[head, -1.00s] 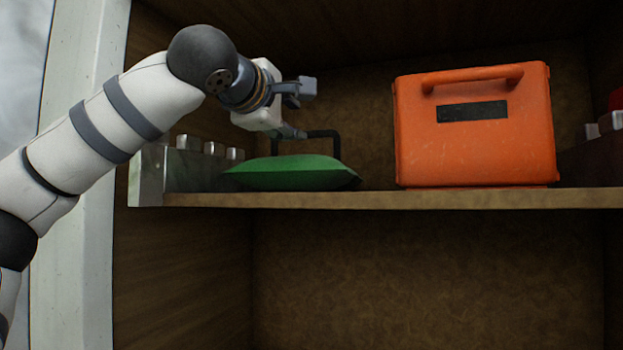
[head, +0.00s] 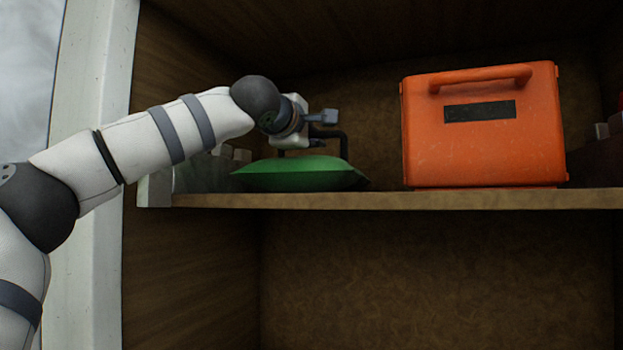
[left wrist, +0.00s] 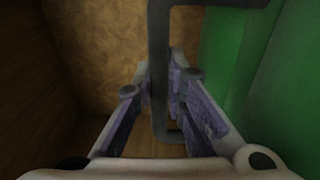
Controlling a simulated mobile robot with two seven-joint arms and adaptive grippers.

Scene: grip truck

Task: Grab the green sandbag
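The green sandbag (head: 300,174) lies flat on the shelf. Its black handle (head: 343,148) stands up behind it. My left gripper (head: 324,130) is above the sandbag at the handle, one finger higher and one lower, with a gap between them. In the left wrist view the two fingers (left wrist: 160,75) lie on either side of the handle bar (left wrist: 158,50), very close to it. Firm contact cannot be made out. The sandbag fills the right side of that view (left wrist: 235,60). My right gripper is not in view.
An orange case (head: 484,140) stands on the shelf (head: 400,199) to the right, with a free gap between it and the sandbag. The wooden side wall is close on the left. Below the shelf is an empty compartment (head: 430,280).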

